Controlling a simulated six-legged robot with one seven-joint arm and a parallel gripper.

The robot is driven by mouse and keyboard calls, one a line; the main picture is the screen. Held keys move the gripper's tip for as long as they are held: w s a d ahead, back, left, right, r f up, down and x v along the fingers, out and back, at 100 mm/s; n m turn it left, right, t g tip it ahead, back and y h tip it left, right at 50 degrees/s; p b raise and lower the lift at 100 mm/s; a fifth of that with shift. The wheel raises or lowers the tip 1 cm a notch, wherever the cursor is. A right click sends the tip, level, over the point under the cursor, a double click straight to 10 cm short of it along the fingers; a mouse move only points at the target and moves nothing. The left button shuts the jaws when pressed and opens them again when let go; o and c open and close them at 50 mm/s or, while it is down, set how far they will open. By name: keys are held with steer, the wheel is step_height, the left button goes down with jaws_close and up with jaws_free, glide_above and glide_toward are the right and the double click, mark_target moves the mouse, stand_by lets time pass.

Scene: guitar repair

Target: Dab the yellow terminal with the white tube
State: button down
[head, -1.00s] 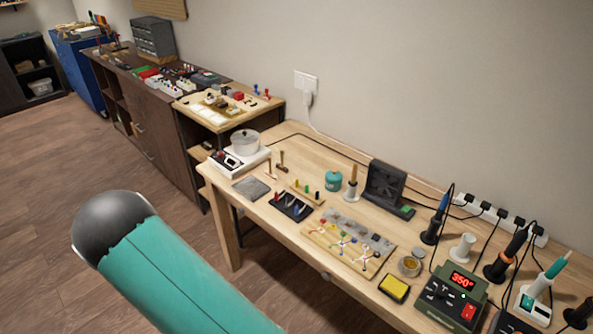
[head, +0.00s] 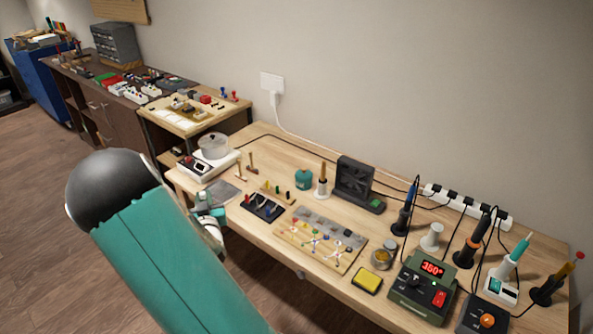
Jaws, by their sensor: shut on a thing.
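A board (head: 292,246) with several small wired coloured terminals lies on the workbench. The terminals are too small for me to tell surely which one is yellow. My gripper (head: 207,212) shows small at the bench's left front edge, left of the board and close to a dark tray, partly hidden by my teal arm. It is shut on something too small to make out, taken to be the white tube. It is apart from the board. The dark tray (head: 262,208) holds several slim coloured pieces, red and blue among them.
A yellow sponge (head: 367,280) and a round tin (head: 383,258) are right of the board. A black fan (head: 354,185) stands behind. A pot (head: 213,146) sits at the bench's left end.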

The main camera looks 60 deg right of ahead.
steer(key=s+d+r+m+g+h, duration=0.2)
steer(key=s+d+m+g, duration=0.15)
steer(key=s+d, duration=0.35)
steer(key=s+d+r+m+g+h, duration=0.1)
steer(key=s+d+r+m+g, duration=0.25)
steer(key=s, duration=0.55)
steer(key=s+d+r+m+g+h, duration=0.15)
steer(key=s+d+g, duration=0.25)
steer(key=s+d, duration=0.4)
step_height(320, 180, down, 6)
steer(key=shift+a+f+n, duration=0.25)
steer(key=shift+n, duration=0.2)
steer(key=shift+s+a+f+h, duration=0.1)
steer(key=shift+s+f+h, duration=0.05)
steer(key=shift+h, duration=0.1)
steer(key=shift+f, duration=0.65)
stand_by(0.7)
steer(key=shift+r, duration=0.15)
stand_by(0.6)
